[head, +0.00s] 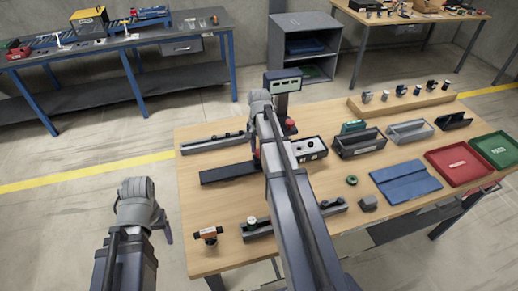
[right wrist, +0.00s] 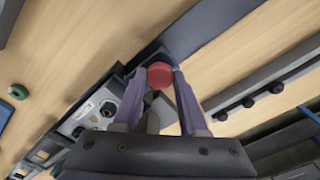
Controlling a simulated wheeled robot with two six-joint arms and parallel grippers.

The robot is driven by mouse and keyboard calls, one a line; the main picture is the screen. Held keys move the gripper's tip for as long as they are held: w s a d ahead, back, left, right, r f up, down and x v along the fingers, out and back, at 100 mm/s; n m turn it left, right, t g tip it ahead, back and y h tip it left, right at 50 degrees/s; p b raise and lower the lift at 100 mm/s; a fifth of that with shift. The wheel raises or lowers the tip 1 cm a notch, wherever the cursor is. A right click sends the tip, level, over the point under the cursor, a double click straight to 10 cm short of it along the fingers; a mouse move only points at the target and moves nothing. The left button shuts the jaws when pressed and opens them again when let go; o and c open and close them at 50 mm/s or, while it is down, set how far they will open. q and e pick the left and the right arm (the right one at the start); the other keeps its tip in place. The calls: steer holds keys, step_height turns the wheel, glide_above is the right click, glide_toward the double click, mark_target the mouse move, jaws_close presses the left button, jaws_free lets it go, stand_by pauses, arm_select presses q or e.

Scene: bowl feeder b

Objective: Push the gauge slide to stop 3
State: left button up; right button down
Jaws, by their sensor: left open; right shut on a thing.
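In the right wrist view my right gripper (right wrist: 160,78) is shut on a red round knob (right wrist: 160,73), seen between its fingertips. The knob sits at the end of a long dark bar (right wrist: 208,28), which also shows in the head view (head: 228,173). I take the knob as part of the gauge slide, but no numbered stops are legible. In the head view my right forearm hides the gripper and most of the knob's surroundings. My left gripper (head: 166,232) is empty, off the table's left side, and its fingers are only partly visible.
A control box (head: 310,149) stands right of the knob, with a display post (head: 283,82) behind. A rail with black knobs (head: 215,142) lies behind the bar. Grey bins (head: 360,144), a blue mat (head: 405,182) and a red tray (head: 460,164) fill the right.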

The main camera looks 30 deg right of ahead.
stand_by(0.7)
steer(key=a, duration=0.3)
steer(key=w+a, duration=0.1)
steer(key=a, duration=0.2)
steer(key=w+a, duration=0.1)
steer(key=a, duration=0.3)
steer(key=shift+w, duration=0.2)
steer(key=shift+c, duration=2.3)
jaws_free()
steer(key=shift+d, duration=0.1)
steer(key=shift+r, duration=0.1)
step_height(320, 180, up, 8)
steer(key=p, duration=0.8)
steer(key=shift+s+f, duration=0.1)
steer(key=shift+f, duration=0.15)
